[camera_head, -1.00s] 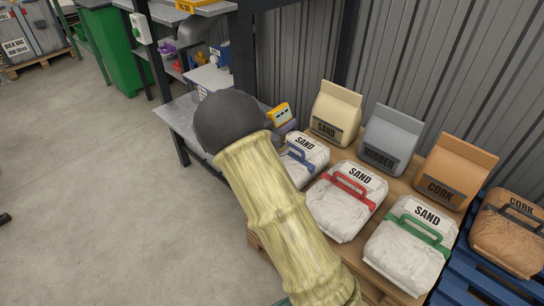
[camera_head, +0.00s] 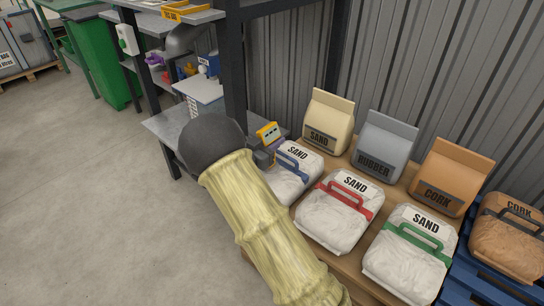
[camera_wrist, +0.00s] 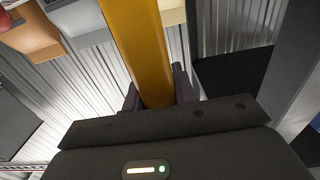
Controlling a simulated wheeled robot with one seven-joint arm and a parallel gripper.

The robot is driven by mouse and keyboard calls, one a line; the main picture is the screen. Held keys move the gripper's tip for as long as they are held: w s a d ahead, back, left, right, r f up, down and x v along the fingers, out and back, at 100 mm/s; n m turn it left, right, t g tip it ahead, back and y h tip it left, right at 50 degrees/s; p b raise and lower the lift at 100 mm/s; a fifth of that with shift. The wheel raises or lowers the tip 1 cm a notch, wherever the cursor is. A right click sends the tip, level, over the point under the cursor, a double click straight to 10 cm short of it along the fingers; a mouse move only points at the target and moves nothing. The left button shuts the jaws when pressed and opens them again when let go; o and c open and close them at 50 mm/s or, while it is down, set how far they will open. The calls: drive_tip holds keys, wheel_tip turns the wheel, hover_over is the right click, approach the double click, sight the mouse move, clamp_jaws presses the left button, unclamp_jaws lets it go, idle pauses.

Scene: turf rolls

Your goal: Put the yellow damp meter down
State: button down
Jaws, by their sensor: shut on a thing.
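The yellow damp meter (camera_head: 268,132) shows beyond my dark wrist in the head view, near the blue-handled sand bag. In the wrist view the meter (camera_wrist: 145,45) is a long yellow body between my two dark fingers. My gripper (camera_wrist: 158,92) is shut on it. In the head view my gripper (camera_head: 262,156) is mostly hidden behind my wrist. I cannot tell whether the meter touches anything below it.
Upright sand (camera_head: 327,122), rubber (camera_head: 384,146) and cork (camera_head: 448,178) bags stand behind. A grey shelf unit (camera_head: 165,130) stands left. Floor is clear at left.

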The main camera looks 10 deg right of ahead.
drive_tip(key=shift+f, duration=0.15)
drive_tip(key=shift+f+b, duration=0.55)
drive_tip(key=shift+f, duration=1.25)
drive_tip(key=shift+f, duration=0.15)
drive_tip(key=c, duration=1.1)
unclamp_jaws()
